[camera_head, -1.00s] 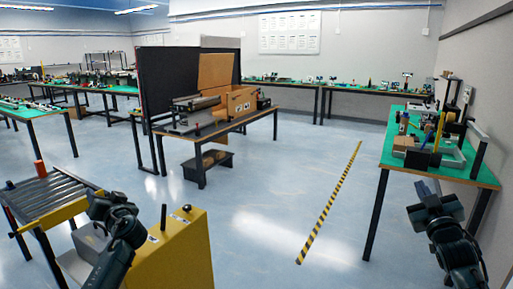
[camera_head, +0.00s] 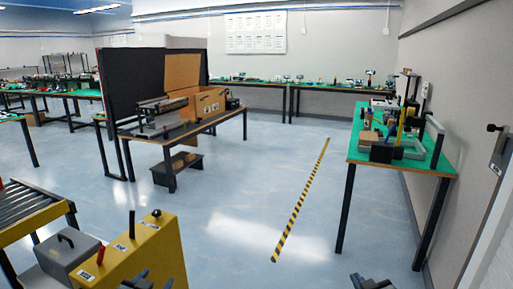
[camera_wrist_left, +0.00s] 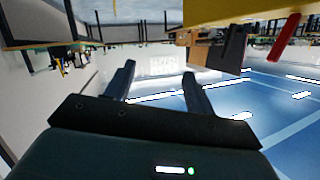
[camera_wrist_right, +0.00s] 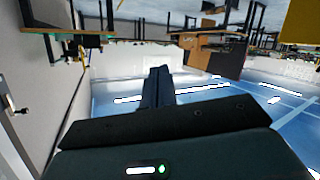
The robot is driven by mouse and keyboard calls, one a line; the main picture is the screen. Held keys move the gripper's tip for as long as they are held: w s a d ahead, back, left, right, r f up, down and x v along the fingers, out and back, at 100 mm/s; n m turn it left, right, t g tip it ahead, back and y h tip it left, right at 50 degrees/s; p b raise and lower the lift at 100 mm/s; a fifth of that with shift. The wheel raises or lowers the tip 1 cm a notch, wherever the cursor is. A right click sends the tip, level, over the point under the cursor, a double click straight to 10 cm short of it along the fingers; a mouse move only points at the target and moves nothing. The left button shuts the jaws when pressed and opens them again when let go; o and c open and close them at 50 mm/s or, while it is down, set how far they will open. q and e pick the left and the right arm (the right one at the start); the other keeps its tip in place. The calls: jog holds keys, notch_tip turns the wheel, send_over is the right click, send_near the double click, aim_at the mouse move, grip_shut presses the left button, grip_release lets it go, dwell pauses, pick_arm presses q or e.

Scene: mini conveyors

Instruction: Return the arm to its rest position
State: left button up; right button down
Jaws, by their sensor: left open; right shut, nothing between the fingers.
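My left gripper (camera_head: 136,281) shows only as dark tips at the bottom edge of the head view, in front of the yellow machine. In the left wrist view its two fingers (camera_wrist_left: 158,82) stand apart with nothing between them. My right gripper (camera_head: 371,283) shows at the bottom edge of the head view, right of centre, over the floor. In the right wrist view its fingers (camera_wrist_right: 157,84) are together and hold nothing. Most of both arms is outside the head view.
A yellow machine (camera_head: 150,250) with a grey box (camera_head: 62,262) and a roller conveyor (camera_head: 32,208) stands at the left. A green-topped table (camera_head: 440,165) stands at the right near a door (camera_head: 492,215). The floor between, with a striped line (camera_head: 302,197), is clear.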

pick_arm(q)
jog(key=s+d+f+g+h, duration=0.1)
jog(key=s+d+f, duration=0.2)
jog(key=s, duration=0.6)
jog(key=s+d+f+g, duration=0.1)
jog(key=s+d+f, duration=0.2)
jog(key=s, duration=0.6)
jog(key=s+d+f+g+h, duration=0.1)
jog(key=s+d+f+g, duration=0.1)
jog(key=s+d, duration=0.3)
jog(key=s+f, duration=0.1)
jog(key=s, duration=0.3)
jog(key=shift+s+d+f+n+h, duration=0.15)
jog(key=shift+d+f+n+h, duration=0.15)
jog(key=shift+d+f+n, duration=0.1)
pick_arm(e)
jog(key=s+a+f+g+y, duration=0.1)
jog(key=s+a+f, duration=0.2)
jog(key=s, duration=0.6)
jog(key=s+a+f+g, duration=0.1)
jog(key=s+a+f, duration=0.2)
jog(key=s, duration=0.6)
jog(key=s+a+f+g+y, duration=0.1)
jog(key=s+a+f+g, duration=0.1)
jog(key=s+a, duration=0.3)
jog(key=s+f, duration=0.1)
jog(key=s, duration=0.3)
jog(key=shift+s+a+f+m+y, duration=0.15)
jog(key=shift+a+f+m+y, duration=0.15)
jog(key=shift+a+f+m, duration=0.1)
